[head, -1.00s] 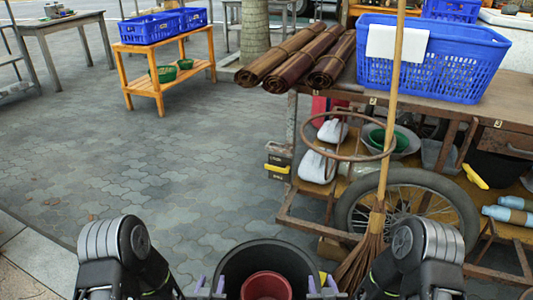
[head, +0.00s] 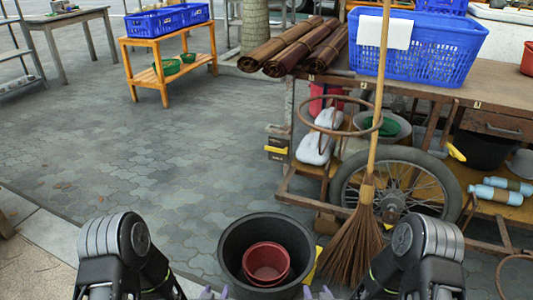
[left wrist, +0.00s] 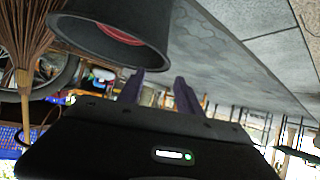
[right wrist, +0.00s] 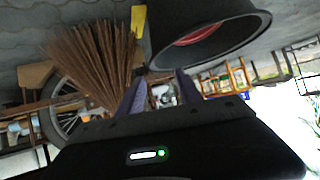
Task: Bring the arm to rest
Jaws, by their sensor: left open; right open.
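My left gripper (head: 216,293) shows only its purple fingertips at the bottom edge of the head view. In the left wrist view (left wrist: 159,88) its two fingers stand apart with nothing between them. My right gripper (head: 317,293) also shows just its fingertips at the bottom edge of the head view. In the right wrist view (right wrist: 160,90) its fingers are apart and empty. Both arms are bent in front of my body, one on each side. A black bucket (head: 231,240) with a red pot (head: 267,262) inside stands on the paving just beyond the grippers.
A broom (head: 352,245) stands upright right of the bucket, close to my right arm. Behind it is a wooden cart (head: 440,92) with a spoked wheel (head: 440,185), carrying a blue basket (head: 440,50). An orange rack (head: 165,75) stands far left. The paving at left is clear.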

